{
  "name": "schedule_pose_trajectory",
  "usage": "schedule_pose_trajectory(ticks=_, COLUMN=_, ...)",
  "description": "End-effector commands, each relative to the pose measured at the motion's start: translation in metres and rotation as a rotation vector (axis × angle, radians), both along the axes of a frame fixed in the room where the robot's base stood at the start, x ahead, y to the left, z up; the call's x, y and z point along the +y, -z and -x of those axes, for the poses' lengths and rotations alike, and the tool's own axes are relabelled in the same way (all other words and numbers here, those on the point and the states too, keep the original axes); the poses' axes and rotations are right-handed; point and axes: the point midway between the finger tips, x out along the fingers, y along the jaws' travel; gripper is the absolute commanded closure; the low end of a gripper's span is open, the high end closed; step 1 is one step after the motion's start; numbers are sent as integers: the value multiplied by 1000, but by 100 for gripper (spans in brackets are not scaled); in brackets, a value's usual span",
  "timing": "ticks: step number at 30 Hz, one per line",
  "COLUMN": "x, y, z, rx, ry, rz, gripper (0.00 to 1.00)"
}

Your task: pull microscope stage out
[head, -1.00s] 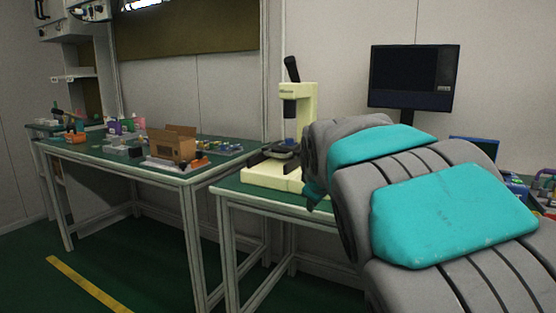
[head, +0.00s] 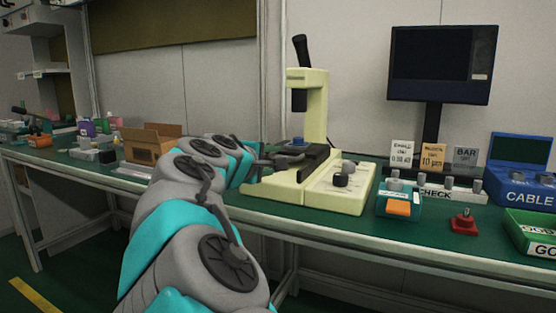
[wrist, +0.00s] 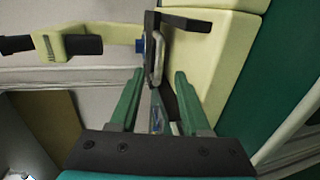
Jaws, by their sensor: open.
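The cream microscope (head: 318,108) stands upright on the green bench, with a black eyepiece tube on top. Its dark stage (head: 312,158) sits low on the cream base, with a small blue piece on it. In the wrist view the stage (wrist: 181,22) is a dark bracket beside the cream body, and a pale metal handle (wrist: 158,62) stands out from it. My gripper (wrist: 157,88) is open, its two green fingers pointing toward the handle, with the handle lying roughly between and beyond the fingertips. In the head view my gripper (head: 266,162) is at the stage's left side; contact cannot be told.
Right of the microscope are a teal box (head: 400,207) with an orange part, a CHECK rack (head: 440,192), a red knob piece (head: 465,222), and blue and green bins. A monitor (head: 443,65) stands behind. A cardboard box (head: 150,145) is at the left.

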Motion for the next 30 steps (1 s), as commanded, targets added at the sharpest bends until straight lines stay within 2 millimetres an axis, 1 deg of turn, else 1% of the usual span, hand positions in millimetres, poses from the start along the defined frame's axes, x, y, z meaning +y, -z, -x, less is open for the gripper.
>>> schedule_pose_trajectory(ticks=5, x=-8, y=5, z=-19, rx=-1, ry=3, rz=2, gripper=53)
schedule_pose_trajectory(ticks=9, x=-14, y=10, z=-41, rx=-1, ry=-1, rz=1, gripper=53)
schedule_pose_trajectory(ticks=15, x=-22, y=14, z=-62, rx=-2, ry=0, rz=1, gripper=53)
schedule_pose_trajectory(ticks=19, x=-25, y=16, z=-68, rx=-1, ry=1, rz=1, gripper=53)
schedule_pose_trajectory(ticks=27, x=-25, y=15, z=-69, rx=-2, ry=0, rz=2, gripper=53)
schedule_pose_trajectory(ticks=29, x=-25, y=16, z=-69, rx=-2, ry=0, rz=2, gripper=59)
schedule_pose_trajectory(ticks=30, x=-25, y=15, z=-69, rx=-2, ry=0, rz=2, gripper=63)
